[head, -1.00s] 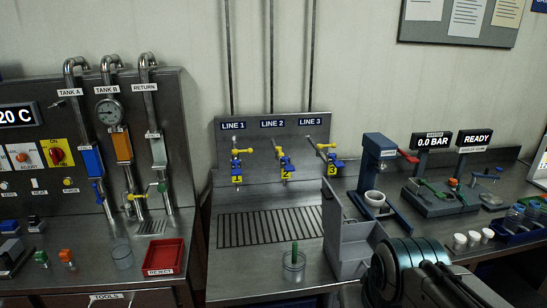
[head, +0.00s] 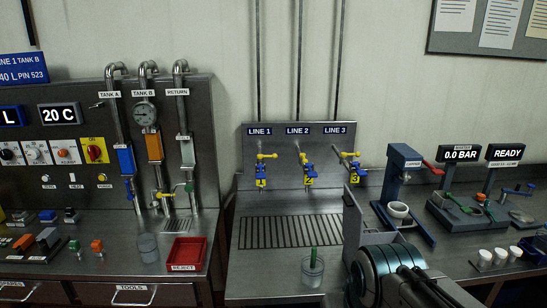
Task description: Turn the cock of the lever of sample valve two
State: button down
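Sample valve two (head: 310,171) is the middle one of three small taps on the steel back panel, under the LINE 2 label. It has a blue body, a yellow tag with a 2 and a short yellow lever (head: 304,158) at its top. The lever looks foreshortened, so its exact angle is hard to tell. Sample valve one (head: 262,170) on the left has its yellow lever pointing right. Sample valve three (head: 353,165) stands on the right with a yellow lever.
A drain grate (head: 290,231) lies below the valves. A clear beaker with a green stick (head: 313,268) stands at the bench front. A red reject tray (head: 187,253) is at left.

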aim_at(303, 156)
jog(key=i, duration=1)
